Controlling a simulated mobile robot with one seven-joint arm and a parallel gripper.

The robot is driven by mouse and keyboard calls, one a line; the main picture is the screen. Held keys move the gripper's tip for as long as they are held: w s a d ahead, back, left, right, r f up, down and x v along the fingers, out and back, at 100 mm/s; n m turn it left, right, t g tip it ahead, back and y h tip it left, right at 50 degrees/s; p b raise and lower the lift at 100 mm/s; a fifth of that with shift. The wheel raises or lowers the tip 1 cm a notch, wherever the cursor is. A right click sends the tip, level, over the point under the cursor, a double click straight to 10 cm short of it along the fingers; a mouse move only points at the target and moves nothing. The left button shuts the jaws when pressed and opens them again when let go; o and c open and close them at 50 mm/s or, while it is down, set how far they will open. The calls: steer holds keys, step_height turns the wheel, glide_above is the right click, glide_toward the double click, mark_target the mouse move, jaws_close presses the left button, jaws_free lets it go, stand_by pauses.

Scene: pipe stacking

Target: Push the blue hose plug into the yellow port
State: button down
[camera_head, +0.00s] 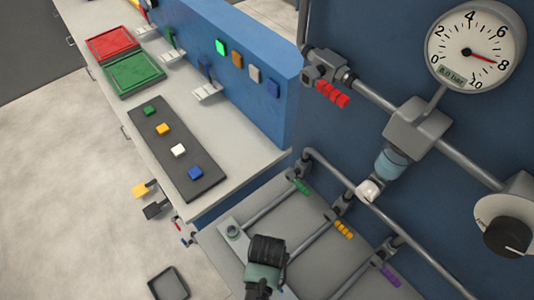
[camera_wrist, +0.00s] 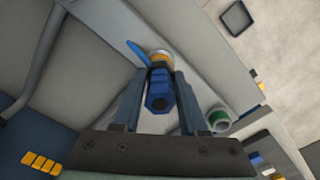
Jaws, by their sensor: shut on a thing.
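The blue hose plug (camera_wrist: 158,92) is between the two fingers of my gripper (camera_wrist: 163,75) in the wrist view, and the gripper is shut on it. The plug's far end lines up with the yellow port (camera_wrist: 160,54), a yellow ring with a pale rim. They overlap in the picture; I cannot tell how deep the plug sits. In the head view my gripper (camera_head: 264,274) is low in the middle, over the grey pipe bench, and hides the plug and yellow port. A blue strip (camera_wrist: 136,48) shows beside the port.
A green port (camera_wrist: 218,119) is close to my right finger. Pipes with green (camera_head: 300,187), yellow (camera_head: 344,230) and purple (camera_head: 390,277) handles run beside my gripper. A gauge (camera_head: 475,47) is on the wall. A dark tray (camera_head: 168,284) lies on the floor.

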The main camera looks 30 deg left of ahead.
steer(key=shift+c, duration=1.8)
jaws_free()
step_height(320, 180, up, 13)
steer(key=shift+r+b, duration=0.1)
steer(key=shift+b, duration=0.25)
